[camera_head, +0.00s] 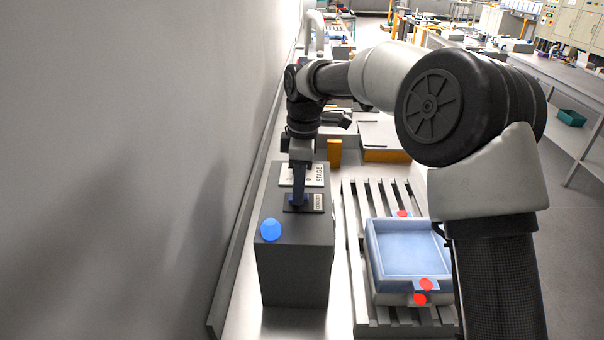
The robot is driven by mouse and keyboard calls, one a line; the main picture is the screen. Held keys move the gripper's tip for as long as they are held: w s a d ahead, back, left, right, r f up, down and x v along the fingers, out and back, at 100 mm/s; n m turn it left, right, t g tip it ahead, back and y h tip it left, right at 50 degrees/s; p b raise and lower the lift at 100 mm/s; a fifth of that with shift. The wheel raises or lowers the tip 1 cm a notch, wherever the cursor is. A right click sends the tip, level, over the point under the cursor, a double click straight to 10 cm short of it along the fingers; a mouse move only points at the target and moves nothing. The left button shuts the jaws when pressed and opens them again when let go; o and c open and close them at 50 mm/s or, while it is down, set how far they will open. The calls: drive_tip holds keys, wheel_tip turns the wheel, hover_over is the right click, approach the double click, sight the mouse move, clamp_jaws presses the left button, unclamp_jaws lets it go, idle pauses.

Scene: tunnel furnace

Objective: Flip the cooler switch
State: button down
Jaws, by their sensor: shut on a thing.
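The cooler switch (294,203) is a small blue part on a dark plate with a label (318,202), on top of a dark grey control box (295,275). My gripper (299,200) points down onto this plate from above. Its fingers are shut on the switch and hide most of it, so the switch's position cannot be told. My arm reaches in from the right and bends down over the box.
A blue domed button (271,229) sits on the box's near left corner. A plain grey wall (120,170) runs close on the left. To the right, a blue tray (408,246) with red spots rests on a slatted rack (352,245). An orange block (335,152) stands behind.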

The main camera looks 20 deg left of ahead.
drive_tip(key=shift+h, duration=0.5)
drive_tip(key=c, duration=1.6)
unclamp_jaws()
drive_tip(key=shift+o, duration=0.2)
drive_tip(key=shift+a, duration=0.1)
wheel_tip(320, 180, up, 17)
drive_tip(key=p, duration=0.2)
drive_tip(key=shift+r, duration=0.2)
